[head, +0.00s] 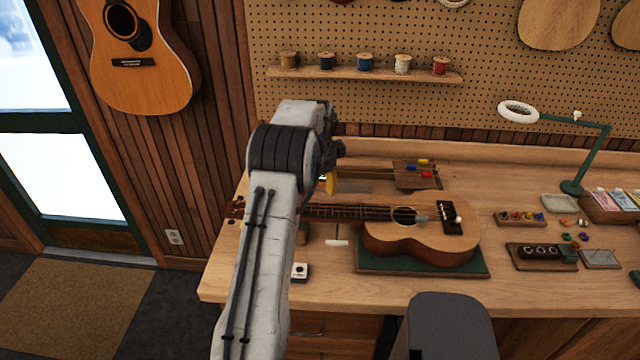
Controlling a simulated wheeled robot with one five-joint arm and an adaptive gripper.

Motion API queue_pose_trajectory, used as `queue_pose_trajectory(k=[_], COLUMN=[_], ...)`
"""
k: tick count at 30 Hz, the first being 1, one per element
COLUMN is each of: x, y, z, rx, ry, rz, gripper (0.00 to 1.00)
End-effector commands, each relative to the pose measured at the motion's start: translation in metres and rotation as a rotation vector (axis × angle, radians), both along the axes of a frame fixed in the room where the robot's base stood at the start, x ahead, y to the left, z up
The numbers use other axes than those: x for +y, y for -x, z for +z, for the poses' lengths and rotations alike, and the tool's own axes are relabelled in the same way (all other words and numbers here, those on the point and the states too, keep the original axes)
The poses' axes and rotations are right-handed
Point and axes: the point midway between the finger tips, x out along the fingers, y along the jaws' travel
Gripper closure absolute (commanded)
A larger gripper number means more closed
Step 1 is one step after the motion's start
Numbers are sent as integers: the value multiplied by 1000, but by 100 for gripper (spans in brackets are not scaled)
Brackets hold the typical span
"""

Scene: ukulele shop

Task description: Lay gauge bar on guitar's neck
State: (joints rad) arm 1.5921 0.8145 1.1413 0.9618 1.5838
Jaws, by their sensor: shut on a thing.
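The guitar, a small light-wood ukulele (425,234), lies face up on a green mat (400,262) on the bench. Its neck (350,210) points left and passes behind my arm, which hides part of it; the headstock (236,207) shows at the left. My gripper (328,176) is mostly hidden behind my own wrist, above the bench near the neck. It is shut on a small yellow piece, seemingly the gauge bar (331,184), of which only a part shows. I cannot tell its full shape or its height above the neck.
A wooden block with coloured pieces (416,175) lies behind the guitar. A small white box (300,272) and a white strip (337,242) lie in front of the neck. Trays, small parts and a green lamp (573,186) fill the right side.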

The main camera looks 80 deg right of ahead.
Motion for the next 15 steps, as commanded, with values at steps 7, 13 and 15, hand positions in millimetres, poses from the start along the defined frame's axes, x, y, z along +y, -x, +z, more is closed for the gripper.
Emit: queue_pose_trajectory(k=[7, 13, 15], x=[-1, 0, 0], y=[-1, -1, -1], z=[1, -2, -5], rx=[-2, -2, -2], ry=[-22, -34, -36], rz=[-4, -5, -5], gripper=[89, 89, 89])
